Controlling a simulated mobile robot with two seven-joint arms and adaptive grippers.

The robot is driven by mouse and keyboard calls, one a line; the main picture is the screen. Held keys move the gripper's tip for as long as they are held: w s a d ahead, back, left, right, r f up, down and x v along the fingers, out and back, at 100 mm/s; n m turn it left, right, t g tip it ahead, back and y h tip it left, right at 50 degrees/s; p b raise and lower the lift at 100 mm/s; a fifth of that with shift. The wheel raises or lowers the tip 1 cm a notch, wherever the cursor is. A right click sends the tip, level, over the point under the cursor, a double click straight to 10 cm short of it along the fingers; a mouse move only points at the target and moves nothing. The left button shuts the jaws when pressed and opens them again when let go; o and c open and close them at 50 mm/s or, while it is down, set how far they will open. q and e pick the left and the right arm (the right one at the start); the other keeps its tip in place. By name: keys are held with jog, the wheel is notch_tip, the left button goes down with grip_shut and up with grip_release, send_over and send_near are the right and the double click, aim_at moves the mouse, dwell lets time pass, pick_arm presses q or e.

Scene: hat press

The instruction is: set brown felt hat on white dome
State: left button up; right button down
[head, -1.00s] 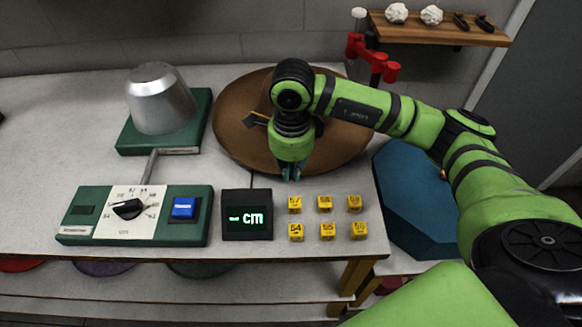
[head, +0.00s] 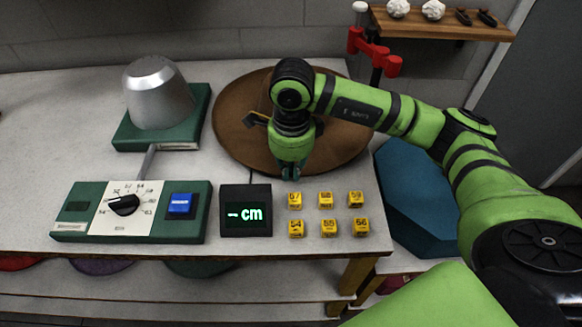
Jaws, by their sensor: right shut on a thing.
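The brown felt hat (head: 238,142) shows as a wide brown disc at the back right of the table, partly covered by my right arm. My right gripper (head: 291,174) points down at the hat's front edge. It is shut on the brim there; the fingertips are small and the grip itself is hard to see. The hat's middle is hidden behind my wrist. My left gripper is not in view.
A silver metal block (head: 158,95) stands on a green base at the left. A green dial panel (head: 75,212), a black display (head: 246,212) and several yellow numbered cubes (head: 330,227) line the front. A red clamp (head: 378,55) and a wooden shelf (head: 440,27) are behind right.

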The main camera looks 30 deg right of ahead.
jog(key=c, duration=1.2)
grip_release()
notch_tip(320, 180, up, 12)
jog(key=shift+s+r, duration=0.15)
